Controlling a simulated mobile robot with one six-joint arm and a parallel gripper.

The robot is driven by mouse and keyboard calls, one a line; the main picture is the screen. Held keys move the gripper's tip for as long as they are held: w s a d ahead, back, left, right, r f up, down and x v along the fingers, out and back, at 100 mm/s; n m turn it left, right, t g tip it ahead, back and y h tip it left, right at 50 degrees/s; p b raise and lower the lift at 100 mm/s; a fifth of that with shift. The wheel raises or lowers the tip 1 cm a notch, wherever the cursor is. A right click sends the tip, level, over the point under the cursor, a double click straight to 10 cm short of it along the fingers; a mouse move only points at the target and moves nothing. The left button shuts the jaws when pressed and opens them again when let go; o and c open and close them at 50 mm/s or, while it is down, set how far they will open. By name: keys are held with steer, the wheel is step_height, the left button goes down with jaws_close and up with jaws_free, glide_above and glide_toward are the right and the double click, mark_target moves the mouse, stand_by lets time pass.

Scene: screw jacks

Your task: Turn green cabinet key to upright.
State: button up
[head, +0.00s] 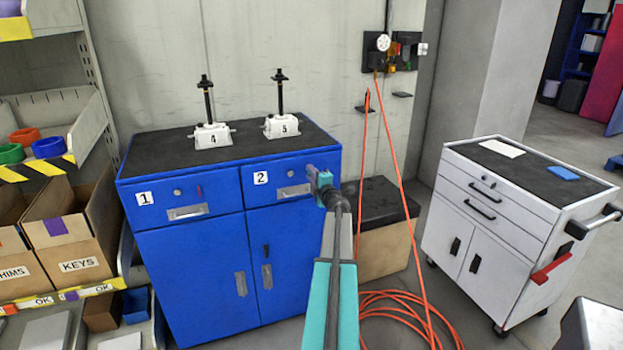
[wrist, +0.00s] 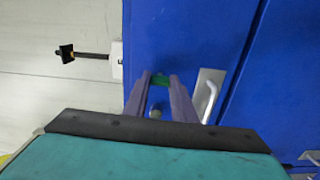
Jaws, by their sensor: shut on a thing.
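My gripper (head: 318,182) is at the front of the blue cabinet (head: 195,280), at the right part of drawer 2. In the wrist view my two fingers (wrist: 161,82) are shut on a small green key (wrist: 160,80) against the blue drawer front. Only a little of the green key shows between the fingertips, and I cannot tell its angle. In the head view my gripper hides it. A round grey lock (wrist: 155,113) shows between the fingers in the wrist view. A red key (head: 199,190) is in the front of drawer 1.
Two screw jacks, labelled 4 (head: 212,136) and 5 (head: 282,126), stand on the cabinet's black top. The drawer 2 handle (wrist: 208,97) is close beside my fingers. An orange hose (head: 405,300) hangs and coils at right. A white cart (head: 510,225) stands farther right.

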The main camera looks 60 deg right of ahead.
steer(key=shift+n, duration=0.4)
steer(key=o, duration=1.1)
steer(key=shift+c, duration=0.2)
steer(key=shift+s+a, duration=0.1)
steer(key=b+v, duration=0.1)
steer(key=v, duration=1.2)
steer(key=shift+s+a+b, duration=0.2)
steer(key=shift+b, duration=0.2)
